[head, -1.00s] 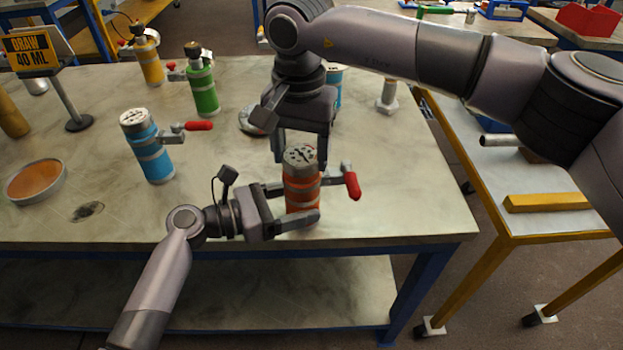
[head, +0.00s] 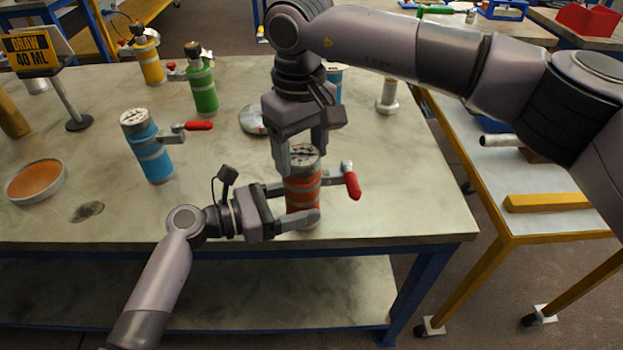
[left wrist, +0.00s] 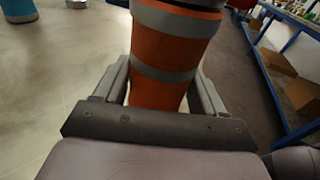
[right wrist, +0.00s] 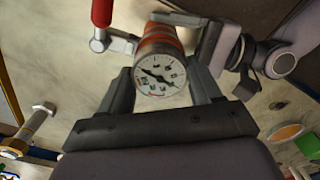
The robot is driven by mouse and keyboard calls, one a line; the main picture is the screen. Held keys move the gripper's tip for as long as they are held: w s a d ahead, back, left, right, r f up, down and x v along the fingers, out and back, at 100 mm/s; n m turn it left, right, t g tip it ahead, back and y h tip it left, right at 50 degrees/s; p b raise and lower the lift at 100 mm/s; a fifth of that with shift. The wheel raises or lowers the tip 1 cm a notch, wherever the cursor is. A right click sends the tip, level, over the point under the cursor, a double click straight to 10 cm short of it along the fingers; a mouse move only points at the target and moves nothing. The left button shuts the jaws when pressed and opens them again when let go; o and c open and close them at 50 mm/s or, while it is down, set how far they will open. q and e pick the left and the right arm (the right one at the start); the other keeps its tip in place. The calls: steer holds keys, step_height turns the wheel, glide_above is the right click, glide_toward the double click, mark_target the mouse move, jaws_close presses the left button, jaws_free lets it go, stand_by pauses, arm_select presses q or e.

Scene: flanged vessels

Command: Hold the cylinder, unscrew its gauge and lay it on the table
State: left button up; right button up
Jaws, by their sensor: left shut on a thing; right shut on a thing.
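The orange cylinder (head: 303,188) stands upright near the front right of the table (head: 400,195), with grey bands and a red-handled lever on its right. My left gripper (head: 318,203) is shut around its body from the left; the orange body (left wrist: 163,60) also fills the left wrist view between the fingers. The gauge (right wrist: 160,79), a round white dial with black marks, sits on top of the cylinder. My right gripper (head: 302,158) comes from above and is shut on the gauge, one finger at each side of it in the right wrist view. The gauge's underside is hidden.
A blue cylinder (head: 149,148) with a red-handled lever, a green one (head: 201,85) and a yellow one (head: 147,60) stand to the left and behind. A sign (head: 31,52) and an orange-filled dish (head: 37,181) are at far left. The table's front right is clear.

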steer(key=n, duration=0.3)
steer(key=o, duration=1.1)
steer(key=shift+o, duration=0.2)
steer(key=m, duration=0.3)
steer(key=shift+m, duration=0.4)
steer(key=m, duration=0.8)
steer(key=shift+m, duration=0.3)
steer(key=m, duration=0.4)
steer(key=shift+m, duration=0.4)
